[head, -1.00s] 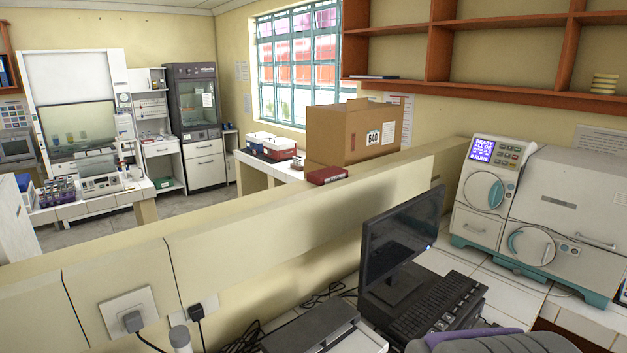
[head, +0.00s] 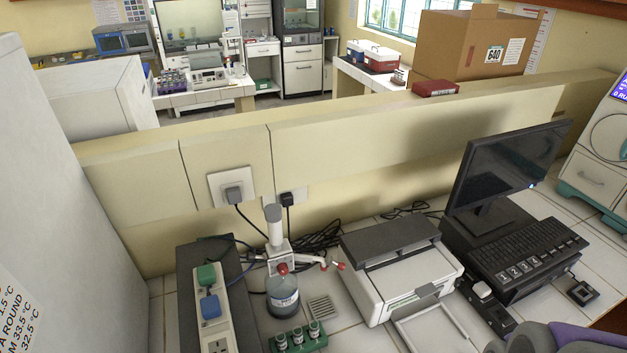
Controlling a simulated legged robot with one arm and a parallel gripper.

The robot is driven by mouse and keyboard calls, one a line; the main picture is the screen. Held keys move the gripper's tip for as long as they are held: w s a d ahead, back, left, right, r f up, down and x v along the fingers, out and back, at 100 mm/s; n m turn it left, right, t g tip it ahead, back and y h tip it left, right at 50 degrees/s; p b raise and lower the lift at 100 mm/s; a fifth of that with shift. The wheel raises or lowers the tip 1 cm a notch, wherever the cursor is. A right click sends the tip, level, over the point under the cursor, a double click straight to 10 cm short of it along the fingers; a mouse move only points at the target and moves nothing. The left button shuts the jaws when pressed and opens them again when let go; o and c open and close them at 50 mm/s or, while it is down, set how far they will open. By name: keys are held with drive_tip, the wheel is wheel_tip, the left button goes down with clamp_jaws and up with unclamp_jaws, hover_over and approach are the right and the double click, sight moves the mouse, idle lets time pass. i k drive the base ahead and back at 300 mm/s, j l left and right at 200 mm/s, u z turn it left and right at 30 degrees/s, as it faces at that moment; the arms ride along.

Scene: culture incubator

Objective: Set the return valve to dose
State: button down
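A bottle-top dispenser (head: 275,235) with a pale upright body and a grey cap stands on the tiled bench at the lower middle of the head view. It sits on a dark-grey liquid bottle (head: 283,296) with a white label. A red knob (head: 282,269) shows at the front of the dispenser head. A spout (head: 308,259) runs right from it and has red parts near its end (head: 340,266). I cannot tell which red part is the return valve, nor its setting; the markings are too small. My gripper is not in view.
A green rack with small vials (head: 300,338) stands in front of the bottle. A power strip (head: 212,325) with plugs lies left, a printer (head: 402,280) right, with a monitor (head: 510,170) beyond. A low partition (head: 400,130) runs behind. A white cabinet (head: 40,180) fills the left.

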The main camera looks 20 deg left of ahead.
sight(249, 256)
drive_tip(key=u, duration=1.3)
